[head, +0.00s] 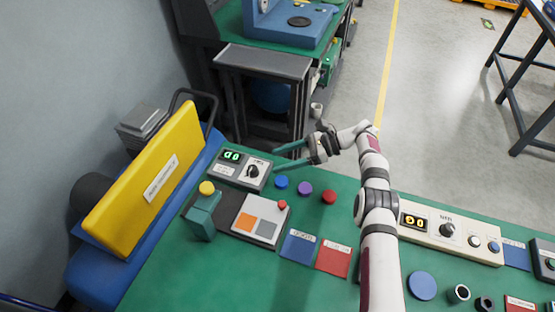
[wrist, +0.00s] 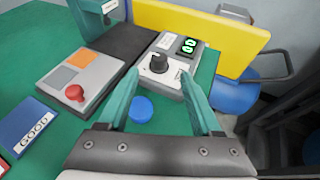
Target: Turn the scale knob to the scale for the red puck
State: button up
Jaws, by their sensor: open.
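A grey box (head: 238,170) with a green-lit display and a black knob (head: 252,172) stands at the back left of the green table. In the wrist view the same knob (wrist: 158,63) shows beyond and between my fingertips, with the display (wrist: 188,46) behind it. The scale markings are too small to read. My gripper (head: 274,159) is open and empty, just right of this box, its fingers pointing left toward it. In the wrist view my gripper (wrist: 160,73) shows one finger on each side. The red puck (head: 328,197) lies right of a purple puck (head: 305,188) and a blue puck (head: 281,182).
A box (head: 430,240) with a yellow-lit display and another knob (head: 447,229) stands to the right. In front of the left box are a panel with a red button (head: 283,204) and a teal press (head: 203,215). Blue (head: 299,247) and red (head: 333,259) labelled pads lie nearer.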

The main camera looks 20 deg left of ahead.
notch_tip(320, 180, up, 6)
jog(key=d+m+t+h, duration=0.1)
jog(key=m+t, duration=0.1)
jog(key=t, duration=0.1)
jog(key=m+t+h, duration=0.2)
jog(key=t, duration=0.1)
send_near(253, 168)
jog(key=x, duration=0.8)
jog(key=shift+a+f, duration=0.2)
jog(key=shift+a, duration=0.05)
jog(key=shift+c, duration=0.2)
grip_shut()
